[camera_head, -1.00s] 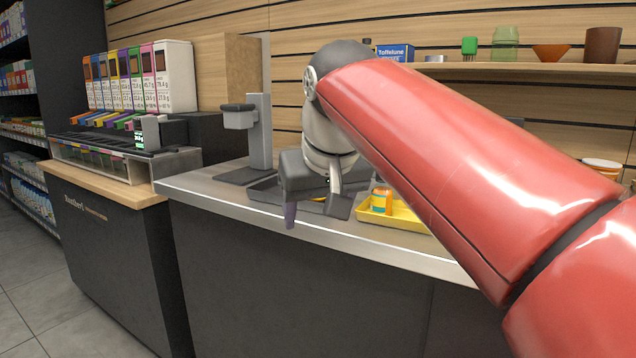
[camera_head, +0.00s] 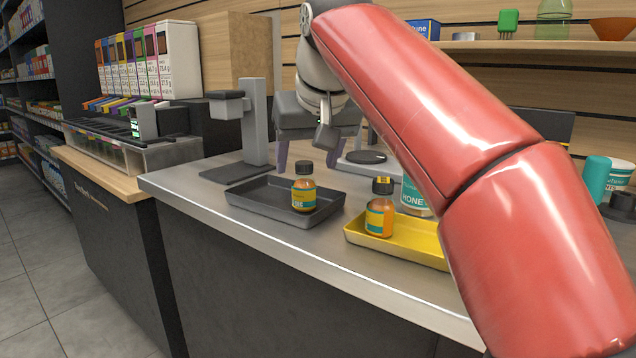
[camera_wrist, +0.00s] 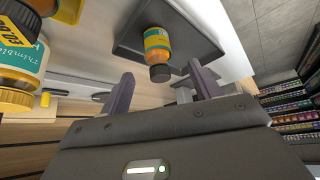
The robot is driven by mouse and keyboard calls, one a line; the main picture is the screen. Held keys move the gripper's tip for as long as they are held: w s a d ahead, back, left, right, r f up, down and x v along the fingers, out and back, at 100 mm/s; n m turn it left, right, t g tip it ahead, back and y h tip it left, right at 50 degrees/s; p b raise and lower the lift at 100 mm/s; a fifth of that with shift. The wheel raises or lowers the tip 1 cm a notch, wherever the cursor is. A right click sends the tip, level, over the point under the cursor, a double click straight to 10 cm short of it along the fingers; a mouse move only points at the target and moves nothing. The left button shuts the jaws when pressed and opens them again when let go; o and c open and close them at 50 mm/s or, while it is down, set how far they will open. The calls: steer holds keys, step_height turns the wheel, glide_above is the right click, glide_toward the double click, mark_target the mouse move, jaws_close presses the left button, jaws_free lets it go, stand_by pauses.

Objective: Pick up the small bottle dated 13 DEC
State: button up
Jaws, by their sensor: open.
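A small amber bottle with a black cap and yellow-teal label (camera_head: 303,194) stands upright in the dark tray (camera_head: 258,210). A second small amber bottle (camera_head: 379,216) stands in the yellow tray (camera_head: 362,241), with a yellow marking on its cap. I cannot read a date on either. My gripper (camera_head: 308,158) is open and empty, above the counter behind the dark tray. In the wrist view, the dark-tray bottle (camera_wrist: 157,46) appears beyond and between the spread fingers (camera_wrist: 160,90), apart from them.
A larger honey jar (camera_head: 414,197) stands at the yellow tray, partly hidden by my arm. A grey stand (camera_head: 254,125) rises left of the dark tray. A scale-like device (camera_head: 366,160) sits behind. The counter's front strip is clear.

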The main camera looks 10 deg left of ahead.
mark_target(305, 191)
steer(key=b+x, duration=0.1)
steer(key=x, duration=0.1)
steer(key=shift+f, duration=0.4)
steer(key=x, duration=0.1)
steer(key=b+x, duration=0.1)
steer(key=x, duration=0.2)
steer(key=shift+s+d+f, duration=0.2)
steer(key=shift+d+f, duration=0.05)
steer(key=shift+f, duration=0.1)
steer(key=shift+w+a+f+b, duration=0.1)
steer(key=shift+w+f+b, duration=0.15)
steer(key=shift+b, duration=0.05)
steer(key=c, duration=1.1)
